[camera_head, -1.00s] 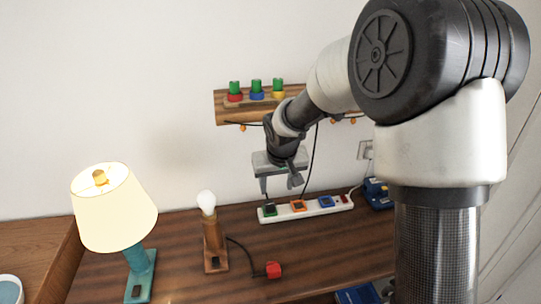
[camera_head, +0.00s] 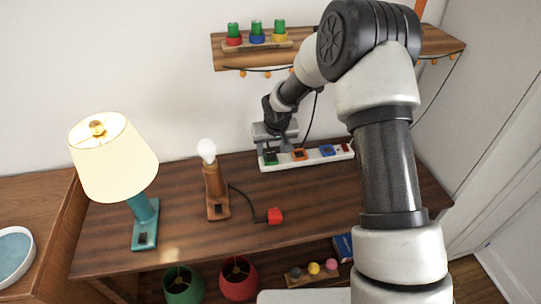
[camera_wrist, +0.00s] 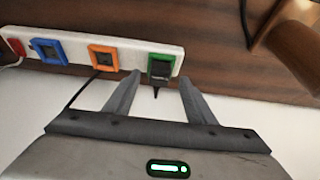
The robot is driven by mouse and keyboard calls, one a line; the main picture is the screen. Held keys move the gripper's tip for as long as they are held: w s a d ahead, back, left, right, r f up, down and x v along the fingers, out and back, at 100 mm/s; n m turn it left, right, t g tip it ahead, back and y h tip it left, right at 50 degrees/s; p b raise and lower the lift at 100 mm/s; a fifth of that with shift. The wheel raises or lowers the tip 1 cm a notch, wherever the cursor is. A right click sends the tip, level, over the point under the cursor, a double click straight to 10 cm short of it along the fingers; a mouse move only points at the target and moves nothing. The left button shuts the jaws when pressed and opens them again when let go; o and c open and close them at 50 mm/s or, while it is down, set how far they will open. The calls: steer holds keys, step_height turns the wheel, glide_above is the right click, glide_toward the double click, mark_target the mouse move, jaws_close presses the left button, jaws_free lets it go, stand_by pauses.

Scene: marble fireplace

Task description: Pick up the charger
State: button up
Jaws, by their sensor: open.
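A white power strip (camera_head: 313,158) lies along the back of the wooden desk, with green, orange and blue square frames on it. In the wrist view, a dark block sits in the green frame (camera_wrist: 162,67), with a thin black piece hanging below it. It may be the charger; I cannot tell for sure. The orange frame (camera_wrist: 103,54) and the blue frame (camera_wrist: 48,51) also hold dark centres. My gripper (camera_wrist: 159,80) is open, its fingertips either side of the green frame's lower part. In the head view, my gripper (camera_head: 275,147) is over the strip's left end.
A teal lamp (camera_head: 145,222) and a bare-bulb wooden lamp (camera_head: 216,188) stand on the left. The bulb lamp's cord ends in a red plug (camera_head: 275,216). A wooden shelf (camera_head: 232,58) hangs above.

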mark_target(270, 153)
steer(key=x, duration=0.2)
steer(key=shift+w+f, duration=0.15)
steer(key=shift+f, duration=0.1)
steer(key=c, duration=1.2)
steer(key=shift+o, duration=0.2)
steer(key=shift+r, duration=0.1)
